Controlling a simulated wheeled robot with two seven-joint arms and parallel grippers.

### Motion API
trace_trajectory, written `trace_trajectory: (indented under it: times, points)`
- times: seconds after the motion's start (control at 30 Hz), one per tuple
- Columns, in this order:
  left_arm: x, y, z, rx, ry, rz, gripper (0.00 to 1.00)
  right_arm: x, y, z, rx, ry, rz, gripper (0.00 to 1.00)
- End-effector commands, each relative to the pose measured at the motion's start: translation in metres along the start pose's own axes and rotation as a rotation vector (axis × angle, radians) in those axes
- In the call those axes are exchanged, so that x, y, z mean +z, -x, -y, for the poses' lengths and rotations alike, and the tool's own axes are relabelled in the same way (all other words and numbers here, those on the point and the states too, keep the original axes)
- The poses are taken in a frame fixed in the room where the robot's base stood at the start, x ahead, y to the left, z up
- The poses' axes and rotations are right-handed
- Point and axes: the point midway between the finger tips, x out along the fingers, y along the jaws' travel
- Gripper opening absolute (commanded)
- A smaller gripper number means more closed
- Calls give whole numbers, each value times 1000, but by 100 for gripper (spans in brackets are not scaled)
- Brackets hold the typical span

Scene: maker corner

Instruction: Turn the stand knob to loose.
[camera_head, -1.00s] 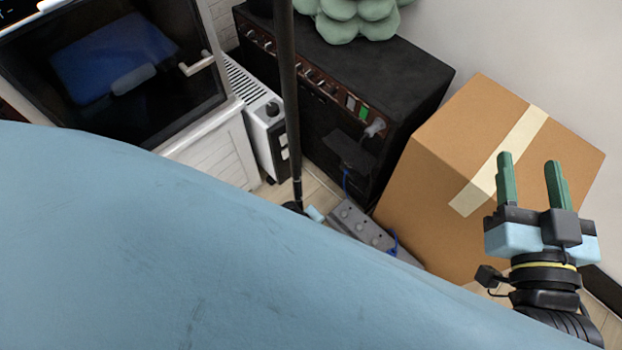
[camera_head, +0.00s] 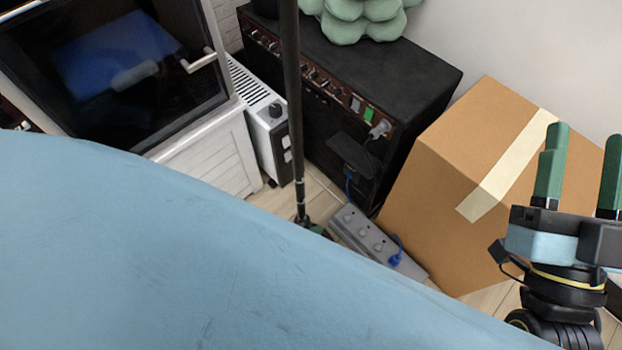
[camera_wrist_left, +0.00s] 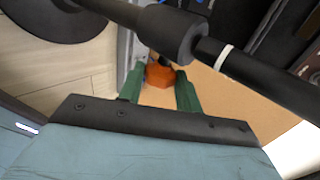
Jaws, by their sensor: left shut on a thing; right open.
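The stand is a black pole (camera_head: 292,110) running down the middle of the head view. In the left wrist view its dark collar (camera_wrist_left: 172,32) and pole cross the top, with a white ring (camera_wrist_left: 223,57) on the pole. The orange stand knob (camera_wrist_left: 160,76) sits below the collar, between the green fingers of my left gripper (camera_wrist_left: 160,71), which is shut on it. In the head view only a bit of green shows at the pole's foot; my blue arm hides the rest. No loose marking is readable. My right gripper (camera_head: 581,180) is open and empty, in front of the box.
A cardboard box (camera_head: 450,160) stands at the right. A black amplifier (camera_head: 400,80) with a green cushion (camera_head: 360,18) is behind the pole. A grey power strip (camera_head: 355,228) lies on the floor. A white heater (camera_head: 262,125) and a glass-doored cabinet (camera_head: 205,150) stand at the left.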

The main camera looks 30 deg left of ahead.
Motion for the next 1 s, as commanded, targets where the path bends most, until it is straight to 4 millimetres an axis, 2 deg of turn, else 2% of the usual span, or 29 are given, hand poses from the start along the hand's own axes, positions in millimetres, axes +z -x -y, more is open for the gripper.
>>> trace_trajectory:
  times: [0.63, 0.67, 0.8, 1.0]
  points:
    - [-1, 0, -1, -32, 2, -1, 11, -6, 1, 0, -1, 0, -60, 51]
    - [-1, 0, -1, -32, 2, -1, 38, -6, 1, 0, -1, 0, -60, 51]
    - [-1, 0, -1, -33, 2, 0, 56, -6, 1, 0, -1, 0, -60, 51]
    - [0, 0, 0, -33, 1, 0, 56, -6, 1, 0, -1, 0, -59, 51]
